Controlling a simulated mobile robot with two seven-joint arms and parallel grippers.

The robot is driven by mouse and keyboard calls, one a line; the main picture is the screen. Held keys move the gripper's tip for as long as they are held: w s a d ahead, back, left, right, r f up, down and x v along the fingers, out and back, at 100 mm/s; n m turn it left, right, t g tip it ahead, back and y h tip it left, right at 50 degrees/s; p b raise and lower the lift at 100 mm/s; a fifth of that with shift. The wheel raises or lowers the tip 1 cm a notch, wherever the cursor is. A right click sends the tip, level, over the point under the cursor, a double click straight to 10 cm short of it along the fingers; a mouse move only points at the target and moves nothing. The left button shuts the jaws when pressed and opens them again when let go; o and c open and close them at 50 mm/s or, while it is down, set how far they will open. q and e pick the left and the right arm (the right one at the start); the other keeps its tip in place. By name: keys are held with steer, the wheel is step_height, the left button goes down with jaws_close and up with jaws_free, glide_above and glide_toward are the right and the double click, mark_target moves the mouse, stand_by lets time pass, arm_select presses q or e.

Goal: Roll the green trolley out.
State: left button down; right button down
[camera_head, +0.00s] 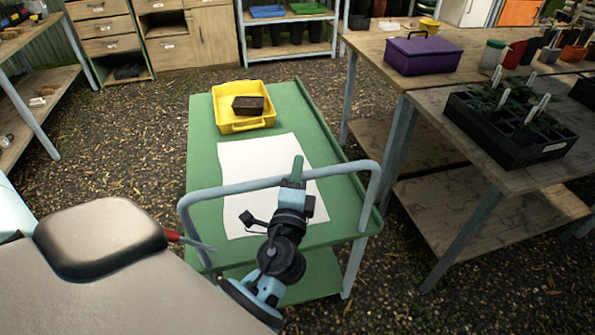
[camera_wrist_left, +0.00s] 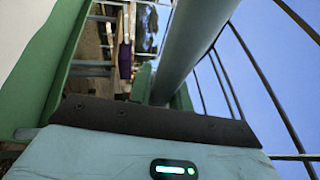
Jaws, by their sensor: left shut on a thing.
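The green trolley (camera_head: 205,165) stands in front of me, with its flat top above a lower shelf (camera_head: 310,275). Its grey-blue push handle (camera_head: 235,188) crosses the near end. My left gripper (camera_head: 295,180) is shut on the handle right of its middle. In the left wrist view the handle bar (camera_wrist_left: 200,45) runs close in front of the gripper, which hides part of it. A yellow tray (camera_head: 225,122) with a dark brown block (camera_head: 248,105) sits at the trolley's far end. A white sheet (camera_head: 262,160) lies flat on its top. My right gripper is out of view.
A wooden bench (camera_head: 450,105) stands close along the trolley's right side, with a purple box (camera_head: 423,54) and a black seedling tray (camera_head: 510,128). Another bench (camera_head: 40,85) is at left. Cabinets (camera_head: 150,45) line the back. Gravel floor (camera_head: 130,150) is clear left of the trolley.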

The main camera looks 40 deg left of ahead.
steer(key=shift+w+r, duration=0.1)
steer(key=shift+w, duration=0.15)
arm_select(q)
steer(key=c, duration=1.3)
jaws_free()
steer(key=shift+f, duration=0.1)
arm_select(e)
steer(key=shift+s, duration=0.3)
